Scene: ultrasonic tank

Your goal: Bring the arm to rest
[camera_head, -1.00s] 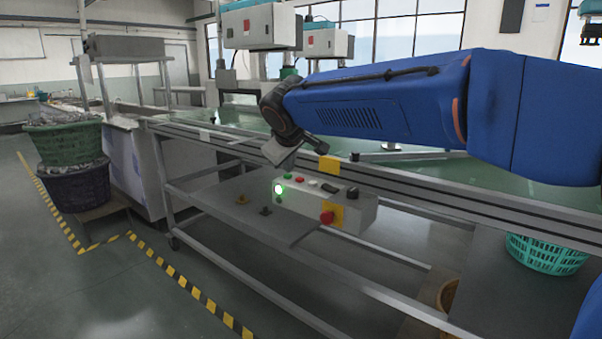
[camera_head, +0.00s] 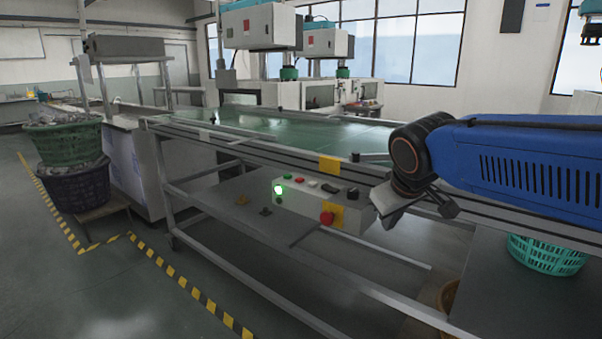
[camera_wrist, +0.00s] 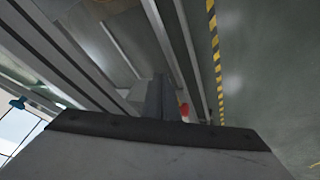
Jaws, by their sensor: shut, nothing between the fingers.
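My gripper (camera_head: 394,202) hangs at the end of my blue arm in the right half of the head view. It is in front of the conveyor's near rail, a little right of the control box (camera_head: 300,199). It points downward and is tilted. In the wrist view, the fingers (camera_wrist: 160,98) are together with nothing between them. Whether my gripper touches the rail cannot be told.
The green conveyor (camera_head: 290,125) runs behind my arm. The control box has a lit green button and a red knob. A teal basket (camera_head: 545,255) is below my arm at right. Stacked baskets (camera_head: 70,145) stand at left. The floor at front left is clear.

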